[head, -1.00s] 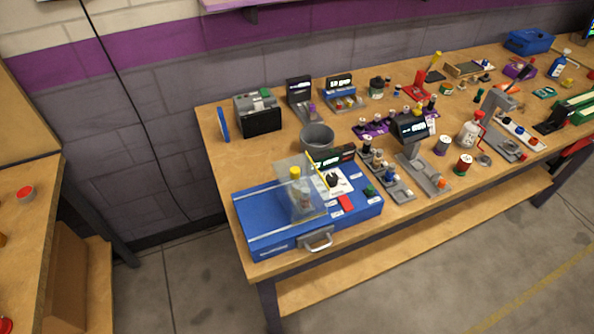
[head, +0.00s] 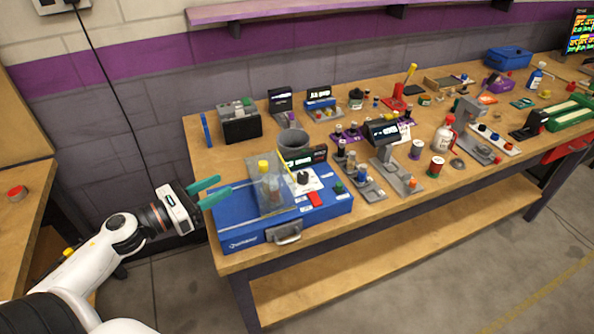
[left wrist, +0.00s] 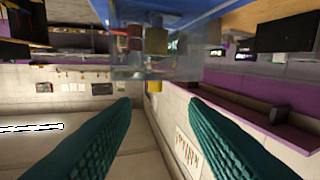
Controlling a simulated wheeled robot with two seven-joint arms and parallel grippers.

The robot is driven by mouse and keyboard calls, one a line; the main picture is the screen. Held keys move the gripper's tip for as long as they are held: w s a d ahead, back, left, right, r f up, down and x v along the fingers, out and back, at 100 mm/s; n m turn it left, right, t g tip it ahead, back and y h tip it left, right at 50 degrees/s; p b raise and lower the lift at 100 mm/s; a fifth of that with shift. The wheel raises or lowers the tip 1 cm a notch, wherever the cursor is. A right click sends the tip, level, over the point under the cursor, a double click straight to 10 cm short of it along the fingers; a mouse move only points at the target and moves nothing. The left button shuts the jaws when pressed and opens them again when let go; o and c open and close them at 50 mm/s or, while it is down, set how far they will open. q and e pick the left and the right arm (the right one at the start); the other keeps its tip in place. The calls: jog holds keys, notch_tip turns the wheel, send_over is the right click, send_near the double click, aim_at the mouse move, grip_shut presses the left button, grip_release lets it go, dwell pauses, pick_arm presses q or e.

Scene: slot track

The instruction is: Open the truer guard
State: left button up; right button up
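The truer is a blue box (head: 243,232) at the near left corner of the workbench, with a silver handle (head: 288,234) on its front. Its clear guard (head: 254,188) stands over the box's left and middle part, with a yellow-topped part (head: 263,168) seen behind or through it. My left gripper (head: 211,191) is at the box's left end, its two green fingers spread apart with nothing seen between them. The left wrist view also shows the open fingers (left wrist: 160,135), with the blue box (left wrist: 185,20) and clear guard at the top. My right gripper is not in view.
A grey cup (head: 292,142) stands behind the truer. A dark box (head: 239,121) and a blue upright panel (head: 206,130) are at the back left. Several small tools and parts crowd the bench to the right. The floor in front is clear.

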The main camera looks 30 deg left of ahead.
aim_at(259, 167)
pick_arm(q)
jog(key=shift+m, duration=0.4)
jog(key=p+x, duration=0.1)
jog(key=x, duration=0.2)
jog(key=p+x, duration=0.1)
jog(key=x, duration=0.3)
jog(key=r+x, duration=0.1)
jog(key=x, duration=0.3)
jog(key=shift+s+d+p, duration=0.15)
jog(key=shift+d+p, duration=0.15)
jog(key=shift+p, duration=0.1)
jog(key=shift+w+d+f, duration=0.2)
jog(key=shift+w+d, duration=0.1)
jog(key=shift+w, duration=0.3)
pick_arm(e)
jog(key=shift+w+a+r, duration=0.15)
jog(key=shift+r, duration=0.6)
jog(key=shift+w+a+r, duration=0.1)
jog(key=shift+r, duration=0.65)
pick_arm(q)
grip_shut()
